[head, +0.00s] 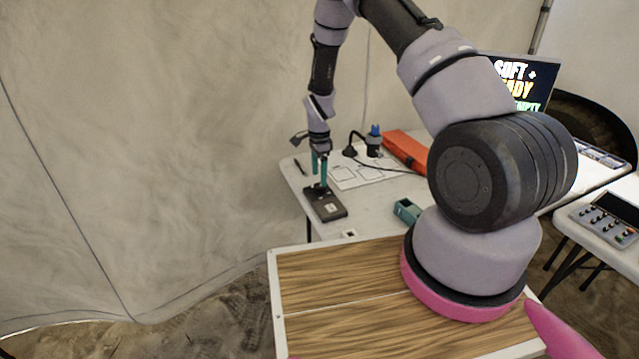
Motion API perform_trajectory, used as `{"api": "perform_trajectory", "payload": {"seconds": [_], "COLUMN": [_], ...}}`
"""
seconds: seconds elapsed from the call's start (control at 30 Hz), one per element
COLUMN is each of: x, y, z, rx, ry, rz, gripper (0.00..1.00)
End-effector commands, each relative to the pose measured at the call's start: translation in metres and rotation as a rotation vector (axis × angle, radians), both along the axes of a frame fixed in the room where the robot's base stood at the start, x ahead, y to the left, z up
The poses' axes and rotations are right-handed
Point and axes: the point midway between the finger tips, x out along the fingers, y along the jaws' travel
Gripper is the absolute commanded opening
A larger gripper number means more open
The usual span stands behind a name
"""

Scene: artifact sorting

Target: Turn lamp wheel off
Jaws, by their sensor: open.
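My gripper (319,183) has teal fingers pointing down and is open, with a narrow gap between them. Its fingertips are over the far end of a small dark box (329,208) on the white table's near left corner. The box has a pale label on top. A small dark part shows at the fingertips, but I cannot tell whether it is the lamp wheel or whether the fingers touch it.
On the white table (290,182) are a printed sheet (345,180), a blue-topped dark object (374,142), a cable, an orange case (405,150) and a teal block (407,210). A screen (520,82) stands behind. A control panel (606,217) sits at right. A tent wall (150,130) is left.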

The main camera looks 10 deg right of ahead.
Motion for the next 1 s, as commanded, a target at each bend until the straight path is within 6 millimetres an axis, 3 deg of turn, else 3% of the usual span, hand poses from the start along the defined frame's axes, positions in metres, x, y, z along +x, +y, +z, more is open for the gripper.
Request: {"api": "perform_trajectory", "payload": {"seconds": [0.23,0.6,0.63,0.83,1.0], "x": [0.000,0.000,0.000,0.000,0.000], "y": [0.000,0.000,0.000,0.000,0.000], "z": [-0.034,-0.040,-0.040,-0.040,-0.040], "rx": [0.001,0.000,0.000,0.000,0.000], "ry": [0.001,-0.001,-0.001,-0.001,-0.001], "rz": [0.001,0.001,0.001,0.001,0.006], "gripper": [0.79,0.79,0.75,0.00,0.00]}}
